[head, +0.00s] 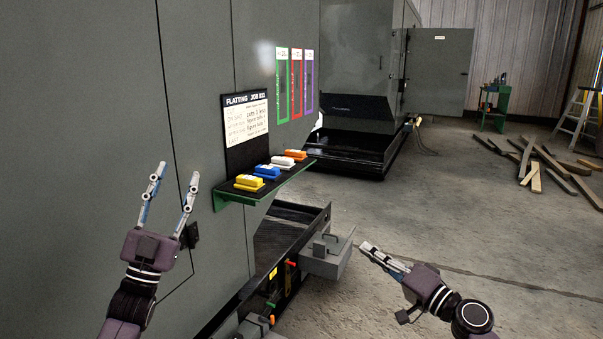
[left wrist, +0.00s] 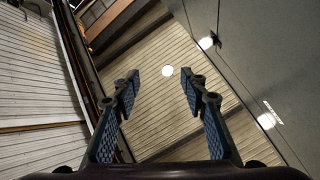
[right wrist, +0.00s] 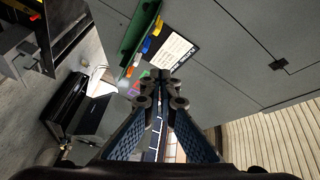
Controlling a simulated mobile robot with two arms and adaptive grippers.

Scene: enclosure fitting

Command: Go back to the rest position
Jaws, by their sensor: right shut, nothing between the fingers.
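My left gripper (head: 176,182) is raised in front of the grey enclosure wall at the left of the head view. Its fingers are spread apart and empty, and they also show open in the left wrist view (left wrist: 165,88). My right gripper (head: 368,247) is over the floor right of the grey box, fingers together and pointing left. In the right wrist view its fingertips (right wrist: 161,76) meet with nothing between them. Neither gripper visibly touches anything.
A green-edged shelf (head: 262,190) on the enclosure (head: 200,80) holds several coloured blocks below a job board (head: 246,130). A grey box (head: 327,262) juts out near my right gripper. Loose planks (head: 535,165) lie at the far right. The middle floor (head: 440,210) is clear.

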